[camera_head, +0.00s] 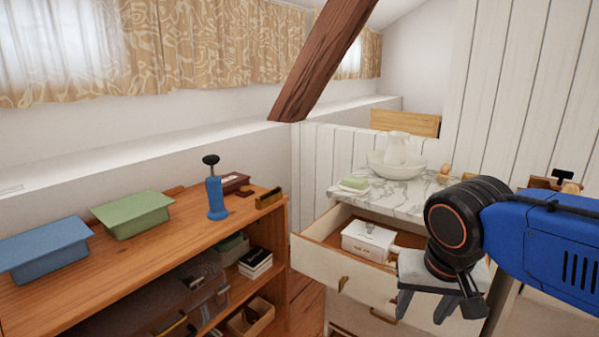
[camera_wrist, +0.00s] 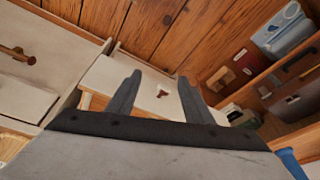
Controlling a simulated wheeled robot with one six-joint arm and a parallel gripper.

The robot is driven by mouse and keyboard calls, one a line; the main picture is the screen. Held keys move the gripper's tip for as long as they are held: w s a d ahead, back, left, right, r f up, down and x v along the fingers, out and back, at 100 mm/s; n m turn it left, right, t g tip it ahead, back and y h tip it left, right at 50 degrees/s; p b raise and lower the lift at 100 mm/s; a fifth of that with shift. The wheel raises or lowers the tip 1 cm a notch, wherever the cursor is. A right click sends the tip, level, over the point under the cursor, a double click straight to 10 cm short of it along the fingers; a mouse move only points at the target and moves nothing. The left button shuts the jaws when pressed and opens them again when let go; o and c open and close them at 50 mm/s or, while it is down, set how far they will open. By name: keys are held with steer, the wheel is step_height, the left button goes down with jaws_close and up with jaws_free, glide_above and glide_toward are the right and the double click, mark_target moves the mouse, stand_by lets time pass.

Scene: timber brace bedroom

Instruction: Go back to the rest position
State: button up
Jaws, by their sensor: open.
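My gripper (camera_head: 424,308) is in front of the white dresser at the right of the head view, pointing down, with its two grey fingers apart and nothing between them. In the wrist view the fingers (camera_wrist: 159,80) are spread, with a pale surface with a small dark red mark behind them. The open dresser drawer (camera_head: 345,277) is left of and behind my gripper. A white box (camera_head: 367,240) sits inside the drawer. Part of the drawer is hidden behind my gripper and arm.
The marble dresser top (camera_head: 400,197) holds a white basin with a jug (camera_head: 396,155) and a green soap-like block on a dish (camera_head: 354,184). A wooden shelf (camera_head: 150,245) at left carries a blue box (camera_head: 45,245), a green box (camera_head: 133,213) and a blue bottle-like item (camera_head: 216,197).

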steer(key=s+d+f+n+t, duration=0.1)
steer(key=s+d+f+n, duration=0.1)
steer(key=s+d+f, duration=0.2)
steer(key=shift+s+d+f+t, duration=0.3)
steer(key=shift+d+f, duration=0.25)
steer(key=shift+d, duration=0.7)
steer(key=shift+c, duration=0.4)
